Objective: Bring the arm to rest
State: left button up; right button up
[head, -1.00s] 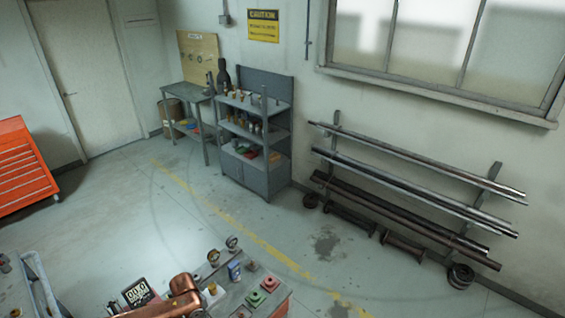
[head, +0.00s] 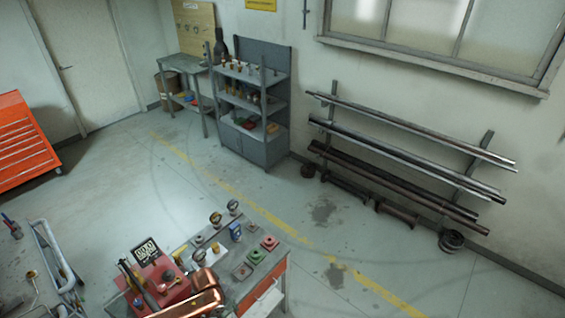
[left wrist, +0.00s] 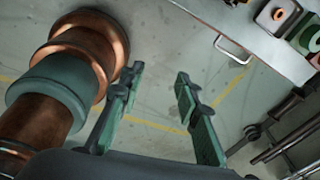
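My left gripper (left wrist: 158,100) shows in the left wrist view. Its two green-padded fingers stand apart, with only floor visible between them. A large copper-coloured cylinder with a grey-green band (left wrist: 60,95) is close beside it on the left of that view. In the head view, a copper-coloured rounded piece (head: 205,279) shows at the bottom, over the near bench; I cannot tell whether it is part of my arm. No fingertips can be made out in the head view, and my right gripper is not in view.
The near bench (head: 262,290) holds a red block (head: 165,285), gauges (head: 215,219) and red and green flanged pieces (head: 269,243). A cart (head: 52,262) is at left. The shelf (head: 252,95) and pipe rack (head: 400,150) stand behind open floor (head: 250,185).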

pick_arm(q)
jog(key=s+d+r+n+t+h, duration=0.2)
jog(key=s+d+r+n+t, duration=0.15)
jog(key=s+n, duration=0.5)
jog(key=s+a+r+n+y, duration=0.25)
jog(key=s+a+n, duration=0.35)
jog(key=a+n, duration=0.3)
jog(key=s+a+r+n+y, duration=0.1)
jog(key=s+a+n+y, duration=0.2)
jog(key=s+a+n, duration=0.6)
notch_tip(320, 180, down, 35)
jog(key=w+m+g+h+b, duration=0.15)
jog(key=m+b, duration=0.25)
jog(key=b, duration=0.5)
jog(key=s+f+b, duration=0.2)
jog(key=s+f, duration=0.4)
jog(key=f, duration=0.4)
jog(key=s+f+g+b, duration=0.1)
jog(key=s+f+b, duration=0.2)
jog(key=s+f, duration=0.4)
jog(key=s+f+b, duration=0.3)
jog(key=s+f, duration=0.4)
jog(key=f, duration=0.6)
jog(key=shift+s, duration=0.2)
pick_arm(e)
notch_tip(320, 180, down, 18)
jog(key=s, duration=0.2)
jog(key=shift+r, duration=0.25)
